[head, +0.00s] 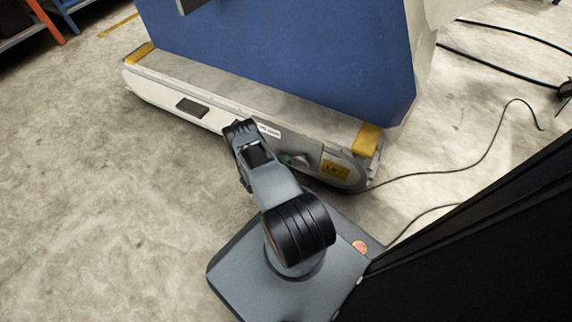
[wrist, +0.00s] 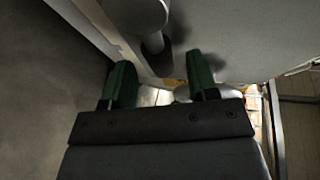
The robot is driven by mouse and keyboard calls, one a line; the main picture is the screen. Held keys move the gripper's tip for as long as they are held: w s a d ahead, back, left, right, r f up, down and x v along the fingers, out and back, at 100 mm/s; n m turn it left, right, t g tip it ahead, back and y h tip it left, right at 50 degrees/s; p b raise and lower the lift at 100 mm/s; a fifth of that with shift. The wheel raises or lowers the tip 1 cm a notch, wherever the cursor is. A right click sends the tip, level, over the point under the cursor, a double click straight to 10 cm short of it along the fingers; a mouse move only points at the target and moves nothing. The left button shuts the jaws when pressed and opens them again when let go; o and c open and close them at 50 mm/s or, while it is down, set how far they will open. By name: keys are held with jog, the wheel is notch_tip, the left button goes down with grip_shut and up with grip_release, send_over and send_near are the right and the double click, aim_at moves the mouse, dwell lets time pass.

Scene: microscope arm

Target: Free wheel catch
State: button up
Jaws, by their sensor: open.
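The machine base (head: 190,92) is a long pale plinth under a blue panel, and my arm reaches to its near side. My gripper (wrist: 160,70) shows in the wrist view as two green fingers, spread apart with nothing clearly held. A rounded grey part (wrist: 135,14) with a dark stem lies just past the fingertips; it may be the wheel. A small pale piece (wrist: 181,93) shows low between the fingers, close to the right one; I cannot tell if it is the catch. In the head view my arm hides most of the gripper; a bit of green shows beside the plinth.
A yellow label (head: 335,170) and a yellow corner block (head: 367,138) are at the plinth's right end. Black cables (head: 440,172) run over the floor at right. A black panel (head: 480,250) stands at lower right. The concrete floor (head: 90,200) at left is clear.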

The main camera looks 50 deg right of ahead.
jog(key=shift+s+d+f, duration=0.1)
jog(key=shift+d, duration=0.5)
grip_shut()
